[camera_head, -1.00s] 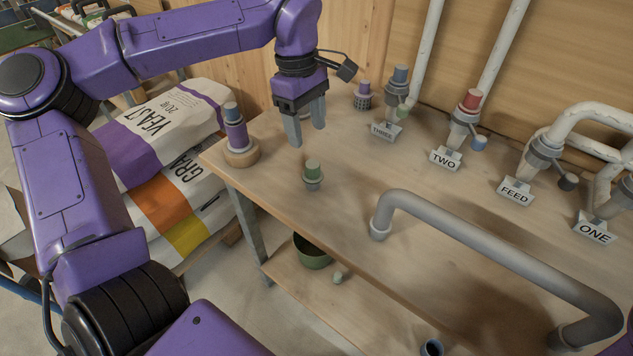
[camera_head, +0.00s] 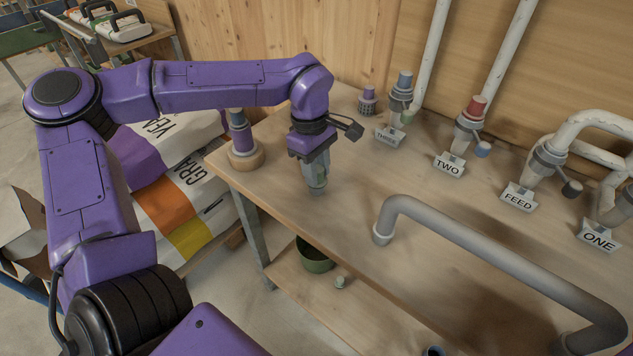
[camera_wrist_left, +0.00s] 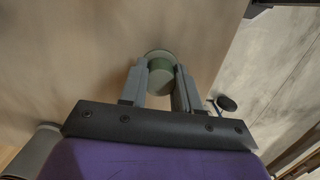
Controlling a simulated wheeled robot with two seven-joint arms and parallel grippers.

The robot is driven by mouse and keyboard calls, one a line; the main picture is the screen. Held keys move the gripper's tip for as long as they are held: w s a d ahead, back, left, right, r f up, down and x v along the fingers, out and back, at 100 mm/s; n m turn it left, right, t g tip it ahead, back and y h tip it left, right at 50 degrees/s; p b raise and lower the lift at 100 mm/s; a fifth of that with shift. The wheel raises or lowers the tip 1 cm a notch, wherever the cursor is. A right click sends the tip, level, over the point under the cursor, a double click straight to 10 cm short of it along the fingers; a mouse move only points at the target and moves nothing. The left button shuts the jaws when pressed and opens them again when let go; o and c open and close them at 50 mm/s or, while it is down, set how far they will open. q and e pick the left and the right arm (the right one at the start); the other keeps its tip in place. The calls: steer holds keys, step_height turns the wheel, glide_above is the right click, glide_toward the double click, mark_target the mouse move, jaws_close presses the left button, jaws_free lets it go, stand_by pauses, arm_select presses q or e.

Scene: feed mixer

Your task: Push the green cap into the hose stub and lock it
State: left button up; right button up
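The green cap (camera_wrist_left: 160,66) stands on the wooden table near its left front part, largely covered by my left gripper in the head view. My left gripper (camera_head: 317,184) points down over it, with a grey finger on each side of the cap in the left wrist view (camera_wrist_left: 160,82). I cannot tell whether the fingers touch or squeeze it. I cannot tell for certain which fitting is the hose stub; a purple post with a blue top (camera_head: 239,130) stands on a round wooden base (camera_head: 245,158) to the left. My right gripper is not in view.
Capped fittings stand along the back behind signs THREE (camera_head: 389,137), TWO (camera_head: 449,165), FEED (camera_head: 519,198) and ONE (camera_head: 599,237). A bent grey pipe (camera_head: 480,245) rises over the table's right front. A green bowl (camera_head: 315,262) sits on the lower shelf.

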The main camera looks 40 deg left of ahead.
mark_target(319, 172)
arm_select(q)
jaws_close()
steer(key=shift+r+p, duration=0.25)
steer(key=shift+p, duration=0.1)
steer(key=r+p, duration=0.5)
steer(key=shift+s+d, duration=0.15)
steer(key=shift+s, duration=0.1)
steer(key=s+d+r+p, duration=0.2)
steer(key=s+r+p, duration=0.1)
steer(key=s+p, duration=0.2)
steer(key=s+d+r+p, duration=0.3)
steer(key=s+r+p, duration=0.1)
steer(key=s, duration=0.3)
steer(key=shift+d+r+p, duration=0.2)
steer(key=shift+d+p, duration=0.15)
steer(key=shift+p, duration=0.3)
